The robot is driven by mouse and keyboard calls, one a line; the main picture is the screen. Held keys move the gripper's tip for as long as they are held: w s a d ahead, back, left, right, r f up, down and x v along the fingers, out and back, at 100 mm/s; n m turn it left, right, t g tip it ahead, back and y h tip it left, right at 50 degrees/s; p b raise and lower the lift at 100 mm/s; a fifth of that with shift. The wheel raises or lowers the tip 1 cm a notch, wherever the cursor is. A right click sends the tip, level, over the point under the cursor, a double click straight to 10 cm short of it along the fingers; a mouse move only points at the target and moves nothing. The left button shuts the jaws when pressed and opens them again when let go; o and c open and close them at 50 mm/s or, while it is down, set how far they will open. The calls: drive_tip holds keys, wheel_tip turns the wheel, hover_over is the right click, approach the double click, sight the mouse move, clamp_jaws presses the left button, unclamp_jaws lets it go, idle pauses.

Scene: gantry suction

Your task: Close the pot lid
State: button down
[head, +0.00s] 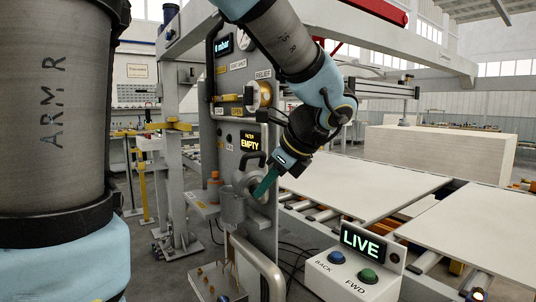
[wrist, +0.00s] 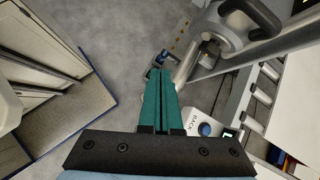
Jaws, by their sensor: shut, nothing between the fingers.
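A grey cylindrical pot (head: 233,209) is fixed to the grey panel, below a display reading FILTER EMPTY. A round grey metal part with a black handle (head: 254,158), which looks like the pot lid (head: 247,184), stands tilted up at the pot's upper right. In the wrist view the lid (wrist: 218,38) and its black handle (wrist: 255,12) are at the top right. My gripper (head: 259,195) has its teal fingers together and empty, pointing down to the left in front of the lid. Its fingertips (wrist: 162,73) sit left of and below the lid in the wrist view. Contact cannot be told.
A control box (head: 357,272) with BACK and FWD buttons and a LIVE display stands at the lower right. A curved grey rail (head: 262,262) rises below the pot. An orange bottle (head: 214,188) stands left of the pot. Pale boards lie on the roller conveyor at right.

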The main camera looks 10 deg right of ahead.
drive_tip(key=s+d+r+m+t, duration=0.1)
drive_tip(key=d+r+m+t, duration=0.4)
drive_tip(key=r, duration=0.4)
drive_tip(key=g+p, duration=0.1)
drive_tip(key=p, duration=0.2)
approach(262, 153)
drive_tip(key=shift+m, duration=0.4)
drive_tip(key=shift+w+a+f, duration=0.9)
drive_tip(key=shift+a+f, duration=0.1)
drive_tip(key=shift+f, duration=0.2)
drive_tip(key=shift+w+a+f, duration=0.85)
drive_tip(key=shift+a+f, duration=0.1)
drive_tip(key=shift+f, duration=0.2)
